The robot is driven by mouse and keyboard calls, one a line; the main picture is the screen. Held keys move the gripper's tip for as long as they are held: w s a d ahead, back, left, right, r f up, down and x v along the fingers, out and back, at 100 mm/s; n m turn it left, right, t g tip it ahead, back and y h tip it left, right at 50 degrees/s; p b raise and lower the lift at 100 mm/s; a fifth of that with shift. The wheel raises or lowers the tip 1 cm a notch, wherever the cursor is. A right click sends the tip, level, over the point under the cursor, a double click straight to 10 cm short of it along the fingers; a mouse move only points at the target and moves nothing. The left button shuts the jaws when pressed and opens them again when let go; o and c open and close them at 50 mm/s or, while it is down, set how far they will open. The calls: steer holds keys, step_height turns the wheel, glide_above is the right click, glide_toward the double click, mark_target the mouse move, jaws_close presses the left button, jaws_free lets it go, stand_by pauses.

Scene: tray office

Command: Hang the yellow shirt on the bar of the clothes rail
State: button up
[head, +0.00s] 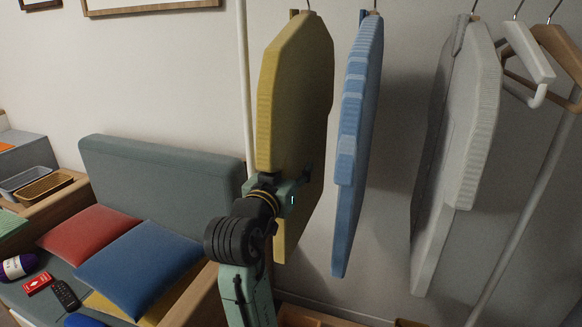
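A blue shirt (358,130) hangs close to the right of the yellow one, with a narrow gap. A grey-white shirt (462,130), a white hanger (530,52) and a wooden hanger (562,50) are farther right. A sofa (165,165) with cushions stands at the left.

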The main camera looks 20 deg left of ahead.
steer(key=s+d, duration=0.1)
steer(key=s, duration=1)
steer(key=shift+s, duration=0.4)
